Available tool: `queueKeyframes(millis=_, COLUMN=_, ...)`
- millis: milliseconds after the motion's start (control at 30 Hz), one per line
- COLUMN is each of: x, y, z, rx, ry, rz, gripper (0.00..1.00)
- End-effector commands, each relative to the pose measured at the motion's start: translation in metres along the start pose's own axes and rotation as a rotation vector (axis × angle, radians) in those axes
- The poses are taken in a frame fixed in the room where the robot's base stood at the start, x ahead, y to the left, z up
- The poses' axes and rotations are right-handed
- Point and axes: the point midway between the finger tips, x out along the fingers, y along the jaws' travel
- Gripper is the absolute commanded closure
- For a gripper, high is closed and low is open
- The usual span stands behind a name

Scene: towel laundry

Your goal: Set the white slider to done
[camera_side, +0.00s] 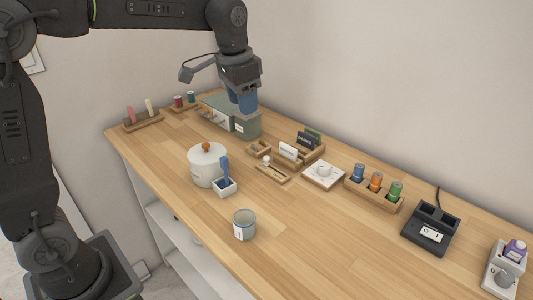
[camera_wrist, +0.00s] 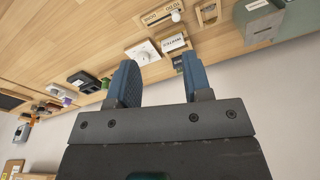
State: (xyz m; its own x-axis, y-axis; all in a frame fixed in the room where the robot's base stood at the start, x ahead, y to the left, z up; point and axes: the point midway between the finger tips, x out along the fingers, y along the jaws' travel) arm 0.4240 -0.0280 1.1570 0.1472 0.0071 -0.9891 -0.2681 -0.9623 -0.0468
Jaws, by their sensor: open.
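The white slider is a small round white knob (camera_side: 267,159) on a low wooden board (camera_side: 279,175) in the middle of the table. The knob sits toward the board's end nearer the grey-green box. In the wrist view the knob (camera_wrist: 176,15) shows at the top, with two small labels on the board (camera_wrist: 158,17) whose words I cannot read surely. My gripper (camera_side: 247,105), with blue fingers, is open and empty. It hangs above the grey-green box, behind and to the left of the slider. The fingers (camera_wrist: 157,75) are wide apart in the wrist view.
The grey-green box (camera_side: 246,125) stands below my gripper. A wooden card holder (camera_side: 312,152) and a white dial plate (camera_side: 323,175) stand right of the slider. A lidded white pot (camera_side: 204,168), a brush holder (camera_side: 225,189) and a cup (camera_side: 244,225) are in front.

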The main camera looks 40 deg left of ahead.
Motion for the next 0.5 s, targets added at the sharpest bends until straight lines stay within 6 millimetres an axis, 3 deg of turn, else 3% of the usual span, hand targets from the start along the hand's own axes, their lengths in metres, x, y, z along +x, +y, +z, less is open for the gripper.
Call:
queueKeyframes(millis=100, x=0.028, y=-0.016, z=-0.035, rx=0.047, ry=-0.063, rz=0.022, gripper=0.55)
queueKeyframes(millis=200, x=0.047, y=-0.026, z=-0.053, rx=0.081, ry=-0.1, rz=0.037, gripper=0.55)
queueKeyframes(millis=500, x=0.075, y=-0.035, z=-0.071, rx=0.118, ry=-0.14, rz=0.056, gripper=0.55)
